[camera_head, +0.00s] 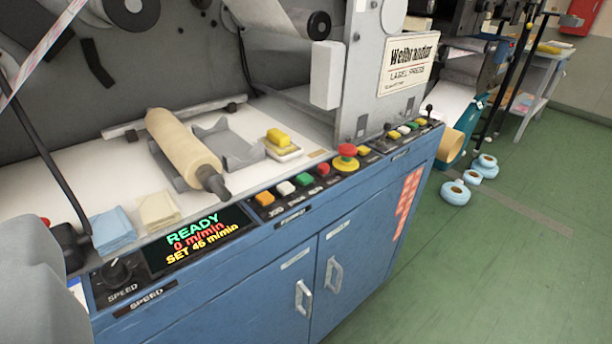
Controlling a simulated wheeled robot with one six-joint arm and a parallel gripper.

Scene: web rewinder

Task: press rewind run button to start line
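The button row runs along the front edge of the blue machine cabinet (250,290). It holds an orange-yellow button (264,198) marked JOG, a white button (286,188), a green button (304,179) and a red button (323,170). The labels under the last three are too small to read surely; the green one is the likely run button. A red mushroom button on a yellow base (346,151) stands to their right. The display (200,238) reads READY, 0 m/min and a SET speed of about 45 m/min. My gripper's fingers do not show.
A speed knob (119,271) sits left of the display. A tan roll (183,148) on a shaft, a grey cradle (226,146) and cloths (113,230) lie on the white top. Another button group (403,131) is farther right.

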